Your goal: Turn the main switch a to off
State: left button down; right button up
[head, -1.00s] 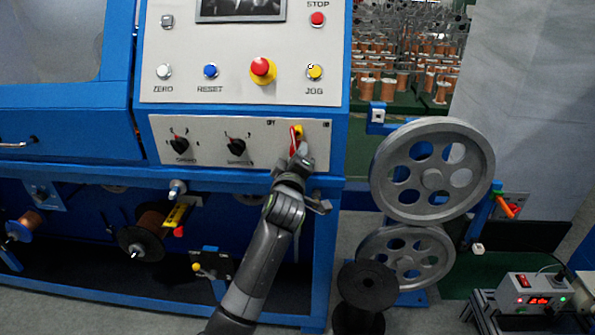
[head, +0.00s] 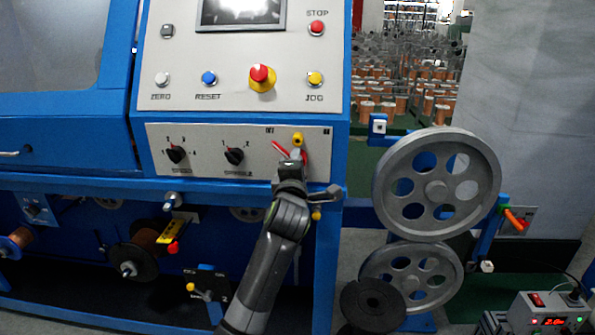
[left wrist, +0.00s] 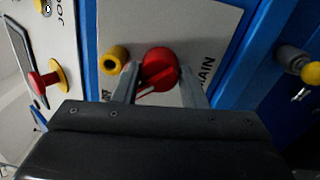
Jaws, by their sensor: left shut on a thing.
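The main switch is a red rotary knob (left wrist: 160,62) on the lower grey panel, with "MAIN" lettering partly showing beside it in the left wrist view. In the head view its red handle (head: 281,149) slants up and left toward the OFF mark; the rest is mostly hidden by my gripper. My left gripper (head: 291,160) is at the panel, shut on the knob. In the left wrist view its two fingers (left wrist: 158,86) sit one on each side of the red knob. My right gripper is not in view.
A yellow knob (head: 298,139) sits close above the switch. Two black selector knobs, speed (head: 176,155) and spindle (head: 234,156), are to its left. The red emergency button (head: 262,77) is above. Large grey pulleys (head: 437,188) stand to the right.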

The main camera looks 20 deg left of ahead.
pick_arm(q)
jog(key=shift+r+n, duration=0.1)
jog(key=shift+n, duration=0.4)
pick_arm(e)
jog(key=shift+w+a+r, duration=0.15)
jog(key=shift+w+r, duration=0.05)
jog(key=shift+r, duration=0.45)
pick_arm(q)
jog(key=c, duration=1.3)
grip_release()
jog(key=o, duration=0.4)
jog(key=shift+a, duration=0.15)
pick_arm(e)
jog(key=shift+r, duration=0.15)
